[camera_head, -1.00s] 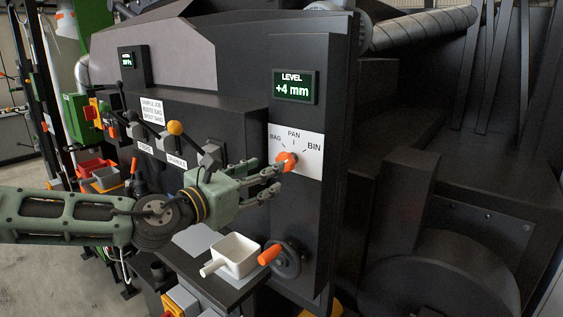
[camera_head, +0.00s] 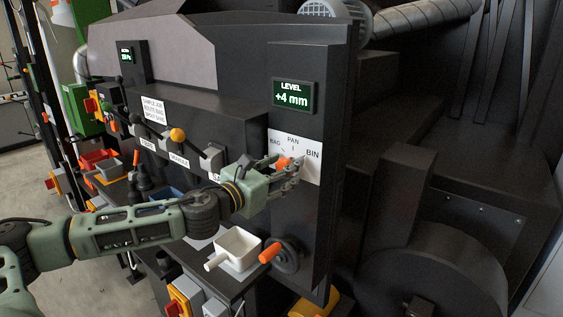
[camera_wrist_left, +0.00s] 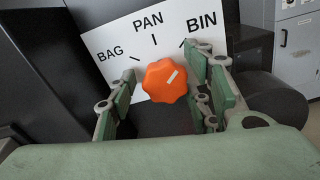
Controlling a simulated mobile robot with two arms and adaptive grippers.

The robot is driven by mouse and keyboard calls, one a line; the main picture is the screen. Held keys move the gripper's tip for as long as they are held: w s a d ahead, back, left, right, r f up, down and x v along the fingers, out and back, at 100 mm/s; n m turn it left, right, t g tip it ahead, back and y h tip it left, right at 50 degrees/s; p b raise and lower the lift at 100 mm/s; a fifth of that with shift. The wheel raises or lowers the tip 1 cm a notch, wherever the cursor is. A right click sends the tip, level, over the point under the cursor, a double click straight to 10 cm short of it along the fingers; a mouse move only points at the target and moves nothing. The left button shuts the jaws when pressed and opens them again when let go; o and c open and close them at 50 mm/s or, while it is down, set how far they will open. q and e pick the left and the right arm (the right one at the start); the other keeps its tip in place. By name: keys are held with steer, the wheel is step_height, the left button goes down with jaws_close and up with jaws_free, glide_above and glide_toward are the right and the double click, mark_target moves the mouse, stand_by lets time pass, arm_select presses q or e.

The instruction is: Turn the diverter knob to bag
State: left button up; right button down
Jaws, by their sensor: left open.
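The orange diverter knob (camera_head: 283,162) sits on a white label plate marked BAG, PAN and BIN on the dark machine's front post. In the left wrist view the knob (camera_wrist_left: 163,82) is lobed, and its pale pointer mark slants up and right, toward the BIN side. My left gripper (camera_head: 291,171) is at the knob with its fingers open. In the left wrist view its fingers (camera_wrist_left: 162,84) stand on either side of the knob, with a visible gap on the left; contact on the right is unclear. My right gripper is not in view.
A display (camera_head: 293,95) reading LEVEL +4 mm is above the plate. Below are a white scoop-like tray (camera_head: 236,249) and a handwheel with an orange handle (camera_head: 270,253). Levers, one with an orange ball (camera_head: 177,135), stand to the left of the plate.

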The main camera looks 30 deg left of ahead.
arm_select(q)
steer(key=shift+r, duration=0.1)
steer(key=c, duration=1.1)
